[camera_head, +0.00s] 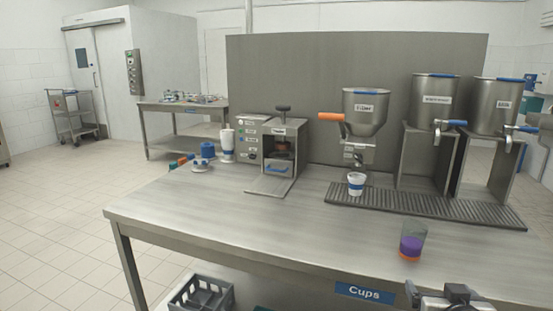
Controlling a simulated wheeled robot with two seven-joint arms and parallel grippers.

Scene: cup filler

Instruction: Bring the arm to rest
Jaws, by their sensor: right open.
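My right gripper (436,291) shows at the bottom right, in front of the table's front edge. It is open with nothing between its fingers. My left gripper is not in the picture. A clear cup (412,242) with a purple filling and an orange layer at its bottom stands upright on the table (225,213), beyond my right gripper and apart from it. A white cup with a blue band (356,184) stands on the ribbed drip tray (430,204) below the filler hopper (366,112), which has an orange handle.
Two steel dispensers (436,100) (497,106) stand at the back right. A sealing machine (279,155) stands left of the filler. A grey crate (203,293) sits below the table, near a blue "Cups" label (364,293). The table's front middle is clear.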

